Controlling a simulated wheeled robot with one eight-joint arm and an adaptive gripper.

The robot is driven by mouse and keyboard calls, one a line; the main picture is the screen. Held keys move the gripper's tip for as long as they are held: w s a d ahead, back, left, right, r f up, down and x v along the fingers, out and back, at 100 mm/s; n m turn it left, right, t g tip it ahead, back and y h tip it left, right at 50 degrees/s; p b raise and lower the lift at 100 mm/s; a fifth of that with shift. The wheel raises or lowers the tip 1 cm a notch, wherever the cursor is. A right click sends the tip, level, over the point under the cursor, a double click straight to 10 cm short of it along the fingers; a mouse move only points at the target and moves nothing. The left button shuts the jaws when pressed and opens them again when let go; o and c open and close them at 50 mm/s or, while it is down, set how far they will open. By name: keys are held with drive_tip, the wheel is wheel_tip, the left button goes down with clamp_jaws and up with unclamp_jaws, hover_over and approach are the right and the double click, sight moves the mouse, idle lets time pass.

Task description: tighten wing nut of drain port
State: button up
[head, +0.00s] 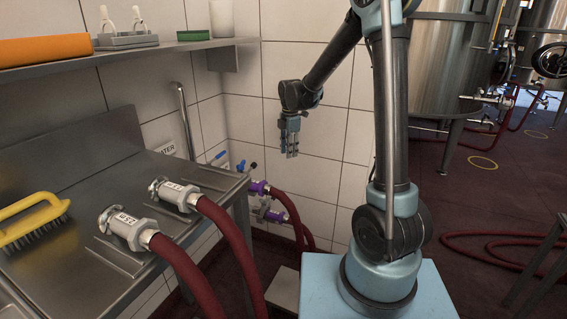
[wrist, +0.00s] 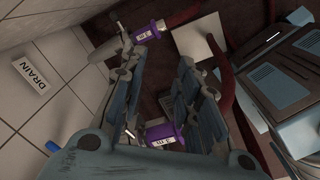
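Two hose couplings with purple collars sit low at the wall. In the head view, the upper one (head: 259,187) is beside the blue-handled valves and the lower one (head: 273,215) is below it. In the wrist view, one coupling (wrist: 151,36) is beyond the fingertips and another (wrist: 162,138) shows between the fingers. I cannot tell which belongs to the drain port; its wing nut is not clearly visible. A DRAIN sign (wrist: 34,77) is on the tiles at left. My gripper (head: 291,150) is open and empty, above and right of the couplings; fingers spread in the wrist view (wrist: 160,88).
A steel bench (head: 85,195) at left holds two labelled couplings with red hoses (head: 225,235) and a yellow brush (head: 33,217). A shelf (head: 120,55) is above it. Tiled wall lies behind my gripper.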

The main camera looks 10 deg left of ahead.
drive_tip(key=m, duration=0.1)
hover_over(265, 198)
wheel_tip(265, 198, down, 10)
drive_tip(key=r, duration=0.1)
drive_tip(key=f, duration=0.2)
wheel_tip(265, 198, down, 17)
drive_tip(key=shift+w+r, duration=0.1)
drive_tip(key=shift+r, duration=0.05)
clamp_jaws()
